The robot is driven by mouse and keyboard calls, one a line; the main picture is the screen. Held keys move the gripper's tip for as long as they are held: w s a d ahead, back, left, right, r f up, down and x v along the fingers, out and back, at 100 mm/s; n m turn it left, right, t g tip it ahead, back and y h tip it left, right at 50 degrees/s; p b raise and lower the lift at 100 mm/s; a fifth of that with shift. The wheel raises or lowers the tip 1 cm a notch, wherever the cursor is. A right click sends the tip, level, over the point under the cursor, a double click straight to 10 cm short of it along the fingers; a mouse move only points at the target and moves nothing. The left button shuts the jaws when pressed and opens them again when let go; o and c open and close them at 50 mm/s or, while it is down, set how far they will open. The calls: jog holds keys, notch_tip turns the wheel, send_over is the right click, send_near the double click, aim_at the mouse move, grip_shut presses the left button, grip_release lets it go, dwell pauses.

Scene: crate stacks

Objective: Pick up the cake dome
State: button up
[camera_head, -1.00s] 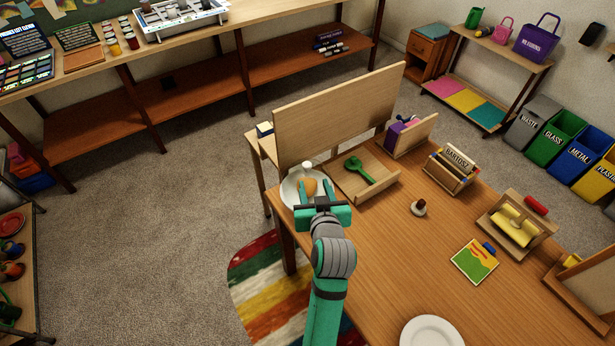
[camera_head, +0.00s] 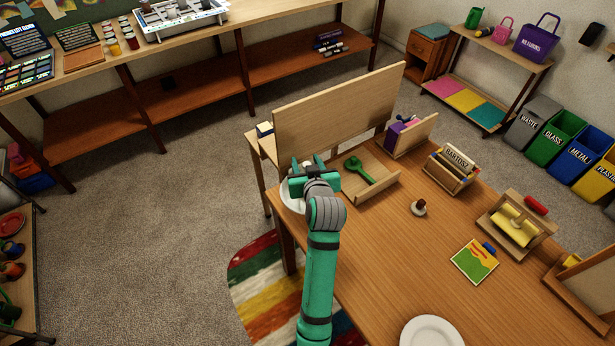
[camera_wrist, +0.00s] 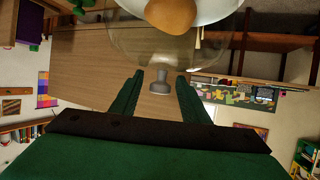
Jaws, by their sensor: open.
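The cake dome (camera_wrist: 128,45) is a clear glass cover with a grey knob (camera_wrist: 159,83). It stands over a round orange-brown food item (camera_wrist: 171,14) on a white plate (camera_head: 290,200), at the left end of the wooden table. My gripper (camera_wrist: 160,77) is open, and its fingers appear on either side of the knob in the wrist view, with a gap on each side. In the head view, my gripper (camera_head: 314,165) is above the plate and hides most of the dome and the food.
An upright wooden board (camera_head: 335,110) stands right behind the dome. A wooden tray (camera_head: 380,187) with a green utensil (camera_head: 359,170) sits close on the right. A small brown-topped item (camera_head: 419,207) and an empty white plate (camera_head: 431,332) are farther right and nearer.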

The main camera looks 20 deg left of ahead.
jog(key=shift+x, duration=1.3)
grip_shut()
jog(key=shift+r, duration=0.15)
